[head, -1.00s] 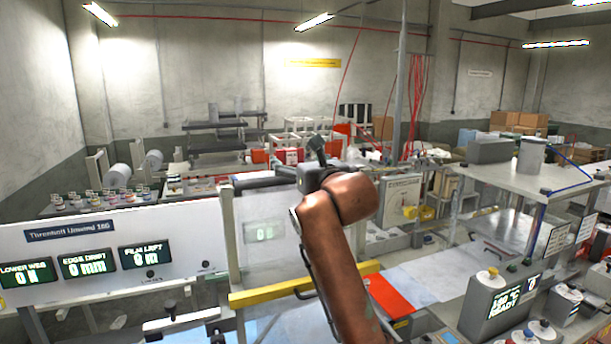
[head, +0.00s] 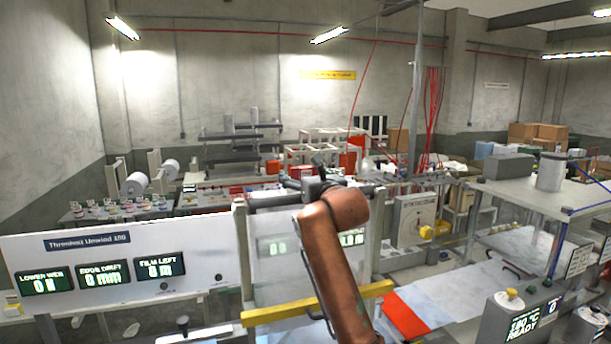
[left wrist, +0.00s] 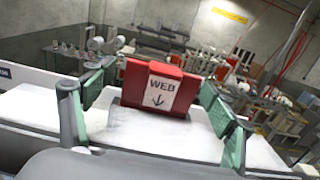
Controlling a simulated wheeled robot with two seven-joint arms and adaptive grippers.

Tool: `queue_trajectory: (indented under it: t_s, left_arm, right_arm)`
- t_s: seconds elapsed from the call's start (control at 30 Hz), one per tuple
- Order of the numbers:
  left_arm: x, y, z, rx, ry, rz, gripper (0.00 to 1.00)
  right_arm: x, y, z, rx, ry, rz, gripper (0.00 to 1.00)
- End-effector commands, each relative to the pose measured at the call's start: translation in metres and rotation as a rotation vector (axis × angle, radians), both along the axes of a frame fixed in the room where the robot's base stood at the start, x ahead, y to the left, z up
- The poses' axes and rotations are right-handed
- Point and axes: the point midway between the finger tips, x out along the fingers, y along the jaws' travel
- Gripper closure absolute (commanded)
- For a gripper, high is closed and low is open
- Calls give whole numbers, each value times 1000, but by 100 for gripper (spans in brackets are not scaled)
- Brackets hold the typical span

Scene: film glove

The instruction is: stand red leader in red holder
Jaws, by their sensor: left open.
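My left gripper (head: 318,160) is at the end of the brown arm in the head view, small and partly hidden behind the wrist. In the left wrist view its two green-padded fingers (left wrist: 158,120) stand wide apart, with nothing gripped. A red block (left wrist: 152,88) with a white label reading WEB and a down arrow shows between the fingers, upright, apart from both pads. I cannot tell whether it is the red leader or the red holder. My right gripper is not in view.
A white machine panel (head: 120,262) with green displays stands at left. A yellow bar (head: 270,313) crosses in front of a clear guard. A flat red patch (head: 405,314) lies beside a pale sheet (head: 455,290) at right. A control box (head: 512,318) stands at lower right.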

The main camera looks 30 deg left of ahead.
Motion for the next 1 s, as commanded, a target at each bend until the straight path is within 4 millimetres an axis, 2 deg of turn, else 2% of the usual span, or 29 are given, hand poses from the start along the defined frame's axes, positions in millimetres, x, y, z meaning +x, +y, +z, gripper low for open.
queue_trajectory:
  t_s: [0.07, 0.13, 0.73, 1.0]
  left_arm:
    - [0, 0, 0, 0, 0, 0, 22]
    - [0, 0, -1, 0, 0, 0, 26]
    - [0, 0, 0, 0, 0, 0, 67]
    - [0, 0, 2, 0, 0, 0, 68]
  right_arm:
    - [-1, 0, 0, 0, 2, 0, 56]
    - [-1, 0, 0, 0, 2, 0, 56]
    - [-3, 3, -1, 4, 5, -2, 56]
    - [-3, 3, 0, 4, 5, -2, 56]
